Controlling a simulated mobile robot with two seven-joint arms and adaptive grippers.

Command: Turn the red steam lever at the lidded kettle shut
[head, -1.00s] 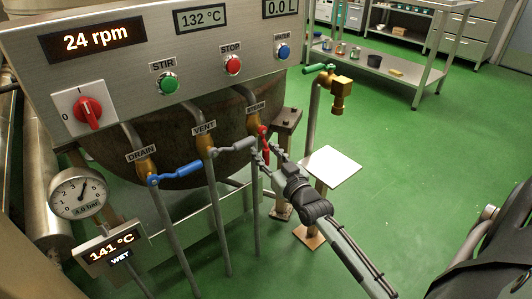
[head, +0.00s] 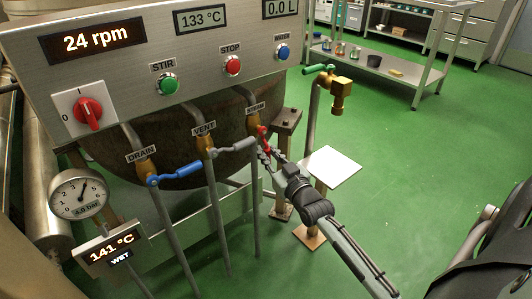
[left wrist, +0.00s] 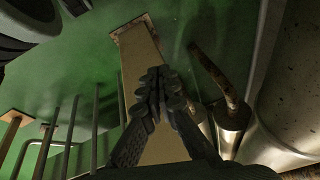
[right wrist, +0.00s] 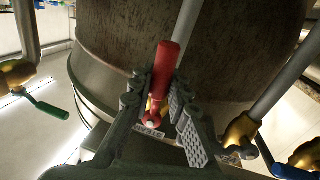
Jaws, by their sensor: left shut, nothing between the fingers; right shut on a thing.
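The red steam lever (head: 263,133) sits on the brass valve under the STEAM label, at the kettle's (head: 200,165) front right. It points down, roughly along its pipe. My right gripper (head: 270,155) reaches it from the lower right and is shut on the lever. In the right wrist view, the red lever (right wrist: 165,75) stands between the two fingers (right wrist: 158,95); part of the brass valve behind is hidden. My left gripper (left wrist: 158,85) is shut and empty in the left wrist view, above a beige post and the green floor. It is not seen in the head view.
The blue drain lever (head: 175,176) and grey vent lever (head: 235,147) lie to the left of the steam lever. A green-handled brass tap (head: 340,95) and a white square plate (head: 331,167) stand to the right. A gauge (head: 78,194) is lower left. Green floor is open at right.

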